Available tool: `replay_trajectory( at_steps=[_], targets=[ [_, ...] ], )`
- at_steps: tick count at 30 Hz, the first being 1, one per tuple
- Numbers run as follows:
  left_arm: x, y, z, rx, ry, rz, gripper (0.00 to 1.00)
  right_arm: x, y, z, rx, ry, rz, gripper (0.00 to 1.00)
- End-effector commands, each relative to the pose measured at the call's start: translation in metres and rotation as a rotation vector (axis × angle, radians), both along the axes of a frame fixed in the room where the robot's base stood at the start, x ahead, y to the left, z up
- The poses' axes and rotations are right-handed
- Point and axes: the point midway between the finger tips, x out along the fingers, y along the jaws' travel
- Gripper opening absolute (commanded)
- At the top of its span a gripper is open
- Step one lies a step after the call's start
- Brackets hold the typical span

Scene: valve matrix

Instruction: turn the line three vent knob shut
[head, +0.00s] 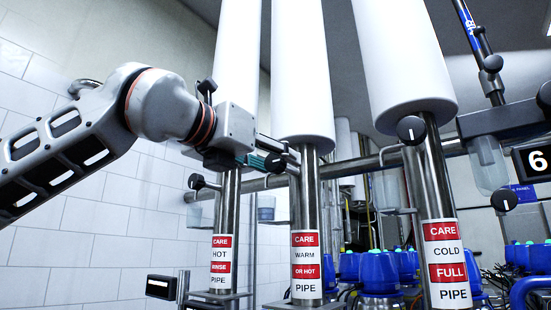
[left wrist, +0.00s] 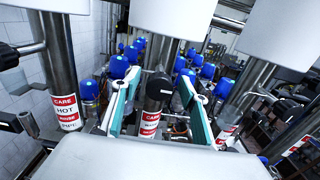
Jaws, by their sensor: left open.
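Several black vent knobs with white pointer marks sit on the steel pipes; I cannot read which one is line three. One knob (head: 275,163) is at the middle pipe labelled warm, right at the fingertips of my left gripper (head: 268,155). In the left wrist view this knob (left wrist: 158,87) shows between the two teal-padded fingers of the left gripper (left wrist: 157,105), which is open. I cannot tell whether the fingers touch it. Its pointer is not clear here.
Other knobs are on the hot pipe side (head: 195,181), by the cold pipe (head: 411,130) and at the far right (head: 504,199). Thick white pipe covers (head: 301,80) hang above. Blue valve heads (head: 380,266) stand behind. A sign (head: 538,160) reads 6.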

Motion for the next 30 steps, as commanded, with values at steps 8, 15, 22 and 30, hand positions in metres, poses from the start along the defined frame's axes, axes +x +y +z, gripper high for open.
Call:
replay_trajectory(
  at_steps=[8, 15, 22, 30],
  targets=[
    [0.0060, -0.0042, -0.0004, 0.000, 0.000, 0.000, 0.44, 0.0007, 0.0022, 0.0011, 0.004, -0.002, 0.002, 0.40],
    [0.0058, -0.0041, -0.0005, 0.000, 0.000, 0.000, 0.07, 0.0042, 0.0019, 0.0028, 0.004, -0.008, 0.001, 0.40],
    [0.0057, -0.0039, -0.0002, 0.003, -0.002, 0.000, 0.05, 0.0074, 0.0008, 0.0047, 0.002, -0.014, 0.000, 0.40],
    [0.0046, -0.0039, 0.0014, 0.068, -0.051, 0.001, 0.05, 0.0085, 0.0002, 0.0097, 0.004, -0.017, -0.002, 0.40]
  ],
)
